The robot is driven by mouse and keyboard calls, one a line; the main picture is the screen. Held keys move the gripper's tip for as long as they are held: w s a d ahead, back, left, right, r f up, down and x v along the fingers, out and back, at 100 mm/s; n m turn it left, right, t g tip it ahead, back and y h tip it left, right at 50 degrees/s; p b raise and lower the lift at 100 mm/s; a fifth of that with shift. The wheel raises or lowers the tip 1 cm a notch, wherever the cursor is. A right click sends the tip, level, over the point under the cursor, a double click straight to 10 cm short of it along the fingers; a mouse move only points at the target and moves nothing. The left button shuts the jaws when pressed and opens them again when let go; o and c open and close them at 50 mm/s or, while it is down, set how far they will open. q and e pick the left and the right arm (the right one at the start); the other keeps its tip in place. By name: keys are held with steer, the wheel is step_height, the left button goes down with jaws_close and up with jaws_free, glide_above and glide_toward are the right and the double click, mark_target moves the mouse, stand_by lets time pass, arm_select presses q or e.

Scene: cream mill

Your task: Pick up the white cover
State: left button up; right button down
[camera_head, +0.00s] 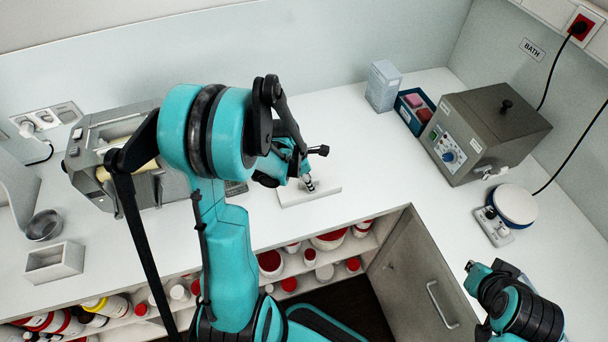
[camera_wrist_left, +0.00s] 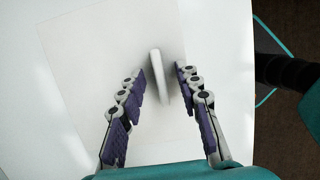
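The white cover (camera_head: 325,192) is a flat white slab lying on the white counter. In the left wrist view, the cover (camera_wrist_left: 85,60) fills much of the picture, with a narrow upright white handle (camera_wrist_left: 159,78) on it. My left gripper (camera_head: 308,185) points down over the cover. In the left wrist view, my left gripper's fingers (camera_wrist_left: 160,72) are open, one on each side of the handle, with gaps showing. My right gripper (camera_head: 482,272) is at the lower right, away from the cover; its fingers are too small to read.
A grey bath box (camera_head: 490,135), a blue tray (camera_head: 412,112), a light-blue carton (camera_head: 383,86) and a round-topped device (camera_head: 513,205) stand to the right. A grey machine (camera_head: 115,150), a metal bowl (camera_head: 43,225) and a white open box (camera_head: 54,262) are left. Jars fill shelves below.

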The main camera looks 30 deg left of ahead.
arm_select(q)
jaws_close()
steer(key=shift+r, duration=0.1)
